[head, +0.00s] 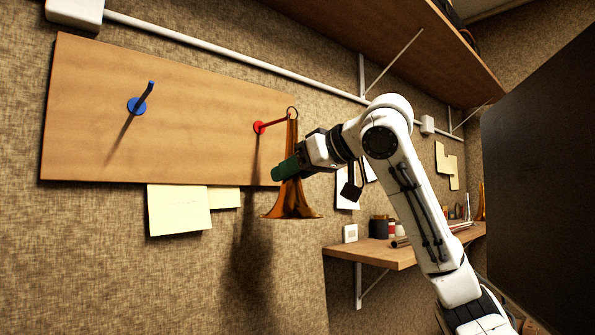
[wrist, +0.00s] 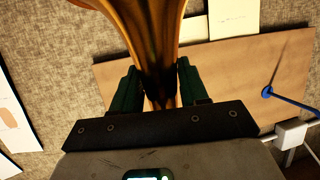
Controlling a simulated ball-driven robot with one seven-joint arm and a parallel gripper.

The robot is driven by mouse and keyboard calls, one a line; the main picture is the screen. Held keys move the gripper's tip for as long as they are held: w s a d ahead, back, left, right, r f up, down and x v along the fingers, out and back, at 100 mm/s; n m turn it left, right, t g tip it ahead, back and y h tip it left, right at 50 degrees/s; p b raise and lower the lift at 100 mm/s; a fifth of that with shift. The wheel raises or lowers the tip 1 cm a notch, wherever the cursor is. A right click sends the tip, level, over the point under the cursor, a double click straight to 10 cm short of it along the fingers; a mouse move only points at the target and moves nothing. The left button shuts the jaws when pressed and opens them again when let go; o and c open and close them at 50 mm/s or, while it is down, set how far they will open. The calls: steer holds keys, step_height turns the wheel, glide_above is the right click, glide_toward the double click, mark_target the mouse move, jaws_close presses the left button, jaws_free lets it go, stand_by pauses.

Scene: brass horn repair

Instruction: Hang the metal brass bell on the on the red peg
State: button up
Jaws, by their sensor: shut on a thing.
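The brass bell (head: 293,203) is upright in the head view, flared end down, with a small ring (head: 292,113) at its top. My gripper (head: 288,170) is shut on the bell's narrow upper body. In the wrist view the bell (wrist: 157,50) runs between the two green fingers of my gripper (wrist: 157,88). The red peg (head: 270,125) sticks out from the wooden board, and its tip is at or very near the bell's ring. I cannot tell whether the ring is around the peg or beside it.
A blue peg (head: 139,105) is on the left of the wooden board (head: 200,110); it also shows in the wrist view (wrist: 267,91). Yellow notes (head: 180,209) hang below the board. A low shelf (head: 375,252) with jars is at right, and a high shelf (head: 400,35) is above.

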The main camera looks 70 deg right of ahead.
steer(key=shift+w+d, duration=0.45)
steer(key=shift+w, duration=0.25)
steer(key=shift+w+d, duration=0.4)
steer(key=shift+w, duration=0.3)
steer(key=shift+w+d+f, duration=0.3)
steer(key=shift+w+f, duration=0.2)
steer(key=o, duration=1.3)
steer(key=shift+s, duration=0.1)
steer(key=b+v, duration=0.3)
steer(key=v, duration=0.7)
steer(key=shift+s, duration=0.25)
